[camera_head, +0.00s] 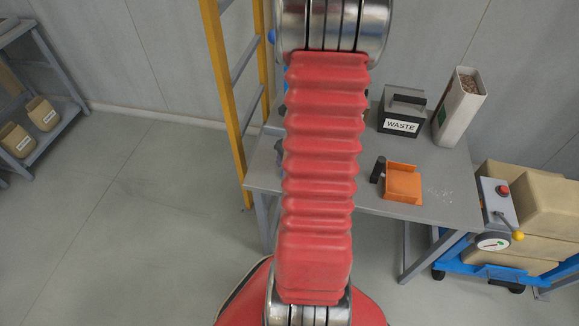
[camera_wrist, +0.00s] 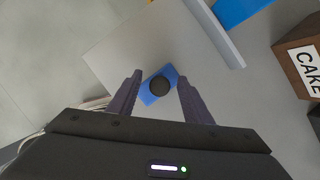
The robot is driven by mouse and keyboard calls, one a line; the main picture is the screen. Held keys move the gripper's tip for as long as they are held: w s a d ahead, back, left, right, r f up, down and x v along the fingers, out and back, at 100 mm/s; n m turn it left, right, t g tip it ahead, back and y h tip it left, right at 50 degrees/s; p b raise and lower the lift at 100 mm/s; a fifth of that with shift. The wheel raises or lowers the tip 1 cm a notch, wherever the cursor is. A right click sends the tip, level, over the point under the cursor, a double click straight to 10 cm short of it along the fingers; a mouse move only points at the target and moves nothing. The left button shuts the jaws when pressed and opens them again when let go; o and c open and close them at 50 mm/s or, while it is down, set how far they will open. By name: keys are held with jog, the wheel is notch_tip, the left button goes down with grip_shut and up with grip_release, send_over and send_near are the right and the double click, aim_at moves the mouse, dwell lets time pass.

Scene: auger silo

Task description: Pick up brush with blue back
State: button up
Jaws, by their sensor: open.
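The brush with blue back (camera_wrist: 148,97) lies on the grey table in the wrist view, its blue back upward with a round black knob on top. My gripper (camera_wrist: 159,78) is open, its two dark fingers on either side of the knob. The fingers appear apart from the brush; the height above it is hard to judge. In the head view my red arm hides my gripper and the brush.
On the grey table (camera_head: 440,212) stand an orange dustpan (camera_head: 403,184), a dark WASTE box (camera_head: 402,112) and a tall grey container (camera_head: 459,110). A yellow ladder (camera_head: 225,95) stands left of the table. A brown CAKE box (camera_wrist: 300,68) is at right in the wrist view.

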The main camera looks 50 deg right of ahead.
grip_shut()
dwell(0.5)
